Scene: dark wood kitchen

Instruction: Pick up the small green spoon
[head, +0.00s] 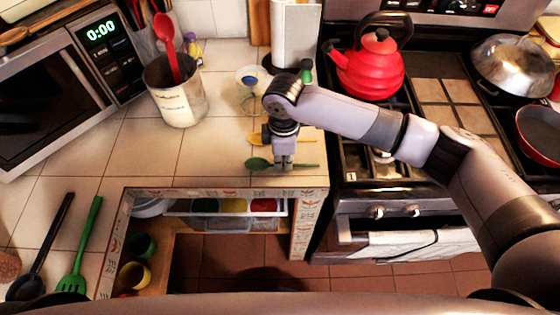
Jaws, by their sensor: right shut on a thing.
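The small green spoon (258,163) lies at the front edge of the tiled counter, its bowl to the left and its thin handle to the right. My right gripper (283,163) points down from above and is shut on the spoon's handle near the bowl. The fingers hide part of the handle. I cannot tell whether the spoon still touches the counter. My left gripper is not in view.
A yellow spoon (256,139) lies just behind. A utensil can (178,95) and a glass (250,95) stand farther back. Left are a green spatula (78,265) and a microwave (50,90). A red kettle (370,70) stands on the stove at right. An open drawer (180,208) is below.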

